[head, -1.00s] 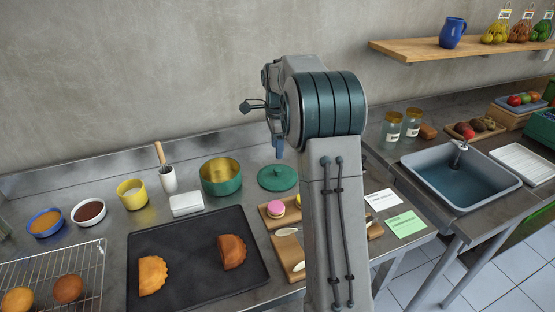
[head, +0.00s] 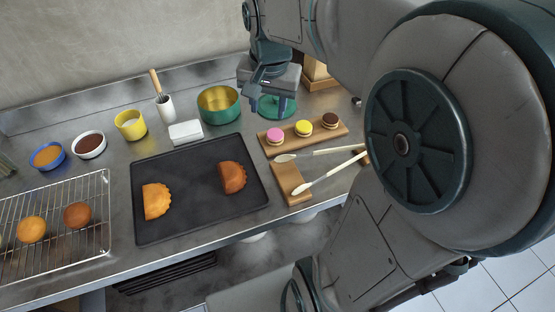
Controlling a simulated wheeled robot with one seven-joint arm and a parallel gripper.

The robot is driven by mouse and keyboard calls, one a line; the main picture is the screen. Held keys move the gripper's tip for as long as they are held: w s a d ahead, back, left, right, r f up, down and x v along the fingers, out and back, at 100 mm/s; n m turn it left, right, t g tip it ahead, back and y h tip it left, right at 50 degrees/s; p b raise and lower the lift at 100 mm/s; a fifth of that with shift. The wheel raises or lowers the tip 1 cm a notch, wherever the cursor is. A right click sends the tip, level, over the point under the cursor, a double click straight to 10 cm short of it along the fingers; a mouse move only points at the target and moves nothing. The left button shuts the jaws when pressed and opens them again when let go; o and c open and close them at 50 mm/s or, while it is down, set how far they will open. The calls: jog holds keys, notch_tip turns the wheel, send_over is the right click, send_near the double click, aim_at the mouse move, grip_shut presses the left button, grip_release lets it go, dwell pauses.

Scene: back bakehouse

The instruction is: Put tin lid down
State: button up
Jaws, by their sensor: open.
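The tin lid (head: 276,114) is a flat green disc lying on the steel counter, right of the tin. Its far part is hidden behind my gripper. The open tin (head: 219,104) is green outside and gold inside, and no lid is on it. My gripper (head: 269,100) is open, right over the lid, with its fingers pointing down. I cannot tell whether the fingers touch the lid.
A white butter-like block (head: 186,132) stands left of the tin. A wooden board (head: 339,130) with three macarons lies to the right, near the lid. A dark baking tray (head: 199,190) with two pastries lies in front. My arm hides the right side.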

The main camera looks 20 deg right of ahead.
jog(key=s+a+f+n, duration=0.1)
jog(key=s+f+n, duration=0.1)
jog(key=s, duration=0.4)
jog(key=s+a+f+n, duration=0.1)
jog(key=s+f+n, duration=0.2)
jog(key=s+n, duration=0.1)
jog(key=shift+s+a+n+t, duration=0.3)
jog(key=shift+s+n+t, duration=0.1)
jog(key=shift+s, duration=0.45)
